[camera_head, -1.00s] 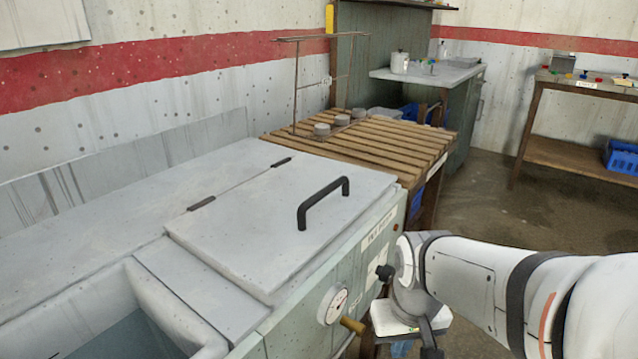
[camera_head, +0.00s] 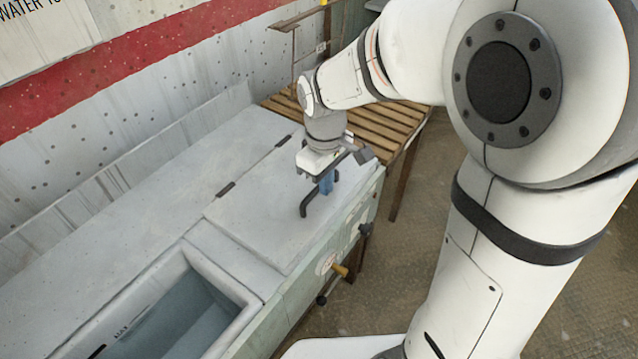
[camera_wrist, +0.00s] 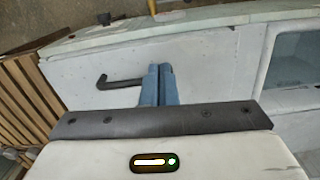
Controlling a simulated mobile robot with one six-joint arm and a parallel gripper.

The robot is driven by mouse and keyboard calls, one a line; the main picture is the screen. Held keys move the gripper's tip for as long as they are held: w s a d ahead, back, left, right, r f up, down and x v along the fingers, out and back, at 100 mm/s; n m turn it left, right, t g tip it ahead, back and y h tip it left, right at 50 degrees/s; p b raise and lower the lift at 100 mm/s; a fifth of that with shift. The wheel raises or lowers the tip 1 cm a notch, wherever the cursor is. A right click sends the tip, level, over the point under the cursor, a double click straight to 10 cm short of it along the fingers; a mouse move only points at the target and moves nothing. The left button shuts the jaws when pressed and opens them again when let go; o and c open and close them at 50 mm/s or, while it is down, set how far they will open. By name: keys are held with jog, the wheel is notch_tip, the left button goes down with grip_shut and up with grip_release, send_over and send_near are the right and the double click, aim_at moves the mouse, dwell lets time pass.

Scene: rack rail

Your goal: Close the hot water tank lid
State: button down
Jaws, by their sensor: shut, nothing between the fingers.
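The hot water tank lid (camera_head: 252,224) is a grey panel lying flat on the tank top, with hinges along its back edge. It also shows in the wrist view (camera_wrist: 85,62). Its black bar handle (camera_head: 305,203) stands near the front edge; in the wrist view the handle (camera_wrist: 118,82) runs in behind my fingers. My gripper (camera_head: 327,187) has blue fingers pointing down over the lid at the handle. The fingers (camera_wrist: 160,70) are together and hold nothing. They hide part of the handle, and I cannot tell whether they touch it.
An open basin with water (camera_head: 180,318) lies left of the lid. A brass tap (camera_head: 340,269) and black knobs stick out from the tank front. A slatted wooden rack (camera_head: 402,123) adjoins the far end. The floor in front is clear.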

notch_tip(320, 180, up, 2)
jog(key=a+p, duration=0.1)
send_near(322, 224)
jog(key=shift+n, duration=0.4)
notch_tip(322, 224, down, 7)
jog(key=shift+r+p, duration=0.1)
jog(key=shift+p, duration=0.2)
jog(key=shift+d, duration=0.1)
